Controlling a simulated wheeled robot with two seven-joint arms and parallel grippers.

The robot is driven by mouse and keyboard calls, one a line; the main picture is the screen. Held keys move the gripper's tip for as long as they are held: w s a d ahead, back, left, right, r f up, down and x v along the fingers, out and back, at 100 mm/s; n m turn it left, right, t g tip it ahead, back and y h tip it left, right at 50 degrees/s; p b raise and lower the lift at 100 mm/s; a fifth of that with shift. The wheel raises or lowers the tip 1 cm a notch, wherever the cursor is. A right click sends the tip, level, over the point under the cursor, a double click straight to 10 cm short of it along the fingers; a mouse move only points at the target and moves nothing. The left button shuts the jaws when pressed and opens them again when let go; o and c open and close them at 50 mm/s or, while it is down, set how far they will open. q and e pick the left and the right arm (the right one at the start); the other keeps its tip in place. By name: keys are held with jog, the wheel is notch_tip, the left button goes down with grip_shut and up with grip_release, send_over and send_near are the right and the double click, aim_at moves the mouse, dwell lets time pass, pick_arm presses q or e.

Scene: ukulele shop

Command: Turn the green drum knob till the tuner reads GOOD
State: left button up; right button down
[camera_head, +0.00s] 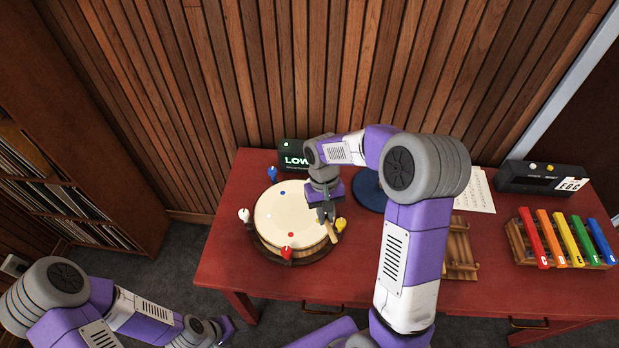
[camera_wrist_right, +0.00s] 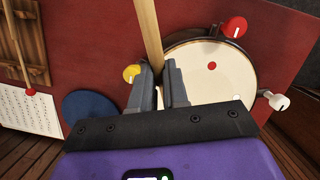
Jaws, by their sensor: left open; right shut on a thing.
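The drum (camera_head: 290,222) has a pale round head and stands at the left of the red table. Its blue knob (camera_head: 272,173), white knob (camera_head: 244,215), red knob (camera_head: 287,253) and yellow knob (camera_head: 341,224) show; no green knob is visible. The tuner (camera_head: 292,158) behind the drum reads LOW, partly hidden by my right arm. My right gripper (camera_head: 326,216) is over the drum's right edge, shut on a wooden stick (camera_wrist_right: 148,35); the yellow knob (camera_wrist_right: 131,73) is beside its fingers. My left gripper (camera_head: 222,328) is open and empty, low in front of the table.
A blue disc (camera_head: 368,190) lies right of the drum, partly behind my right arm. A wooden rack (camera_head: 462,250), a printed sheet (camera_head: 474,190), a black device (camera_head: 540,178) and a colored-bar xylophone (camera_head: 566,240) occupy the right. The table's front left is clear.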

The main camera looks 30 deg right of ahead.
jog(key=shift+w+d+r, duration=0.15)
jog(key=shift+w, duration=0.3)
jog(key=shift+s+f+b, duration=0.15)
jog(key=shift+f+b, duration=0.2)
jog(key=shift+b, duration=0.05)
jog(key=b+x, duration=0.2)
jog(key=x, duration=0.1)
jog(key=w+b+x, duration=0.1)
jog(key=b+x, duration=0.1)
jog(key=shift+d+f, duration=0.1)
jog(key=shift+f, duration=0.05)
pick_arm(q)
jog(key=f, duration=0.5)
jog(key=shift+w+b, duration=0.2)
jog(key=shift+b, duration=0.1)
pick_arm(e)
jog(key=shift+f, duration=0.45)
pick_arm(q)
jog(key=shift+r, duration=0.1)
pick_arm(e)
jog(key=shift+r, duration=0.2)
pick_arm(q)
jog(key=shift+r+p, duration=0.8)
jog(key=shift+p, duration=0.2)
pick_arm(e)
notch_tip(320, 180, up, 2)
pick_arm(q)
jog(key=shift+f, duration=0.1)
pick_arm(e)
jog(key=shift+f, duration=0.2)
